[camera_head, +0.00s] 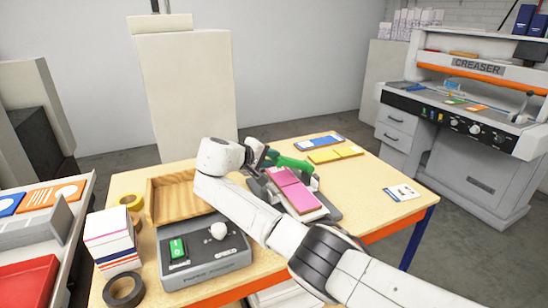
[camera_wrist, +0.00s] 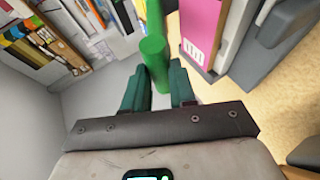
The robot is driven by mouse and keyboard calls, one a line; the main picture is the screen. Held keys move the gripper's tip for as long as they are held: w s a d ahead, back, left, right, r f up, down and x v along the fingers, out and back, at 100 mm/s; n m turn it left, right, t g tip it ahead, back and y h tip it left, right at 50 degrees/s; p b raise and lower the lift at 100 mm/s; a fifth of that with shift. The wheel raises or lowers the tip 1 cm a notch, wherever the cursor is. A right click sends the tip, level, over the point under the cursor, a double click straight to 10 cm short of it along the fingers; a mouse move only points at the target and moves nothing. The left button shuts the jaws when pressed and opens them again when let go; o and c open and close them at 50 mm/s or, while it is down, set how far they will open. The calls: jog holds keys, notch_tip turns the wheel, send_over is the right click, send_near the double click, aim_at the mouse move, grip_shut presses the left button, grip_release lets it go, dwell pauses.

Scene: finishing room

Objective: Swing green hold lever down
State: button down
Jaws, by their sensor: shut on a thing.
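The green hold lever (camera_head: 290,163) shows in the head view as a green bar at the far side of a dark grey device (camera_head: 331,212) on the table. A pink stack (camera_head: 292,188) lies on that device. My gripper (camera_head: 268,155) is at the left end of the lever. In the wrist view, the lever's green round handle (camera_wrist: 153,50) stands between the two dark green fingers of my gripper (camera_wrist: 160,78), which are shut on it. The pink stack (camera_wrist: 201,30) is just right of the handle there. The lever's pivot is hidden.
A wooden tray (camera_head: 152,203) and a grey control box (camera_head: 205,270) with a green switch stand left of my arm. Blue (camera_head: 320,141) and yellow (camera_head: 336,155) pieces lie behind the device. A white card (camera_head: 402,192) lies at right, with bare tabletop around it.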

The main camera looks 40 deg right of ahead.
jog(key=shift+s+f+b, duration=0.1)
jog(key=shift+f+b, duration=0.25)
jog(key=shift+f, duration=0.55)
jog(key=c, duration=1.2)
grip_release()
jog(key=o, duration=0.3)
jog(key=shift+r, duration=0.1)
jog(key=shift+a, duration=0.15)
jog(key=shift+a+r, duration=0.1)
jog(key=b+v, duration=0.1)
jog(key=v, duration=0.9)
jog(key=shift+a, duration=0.25)
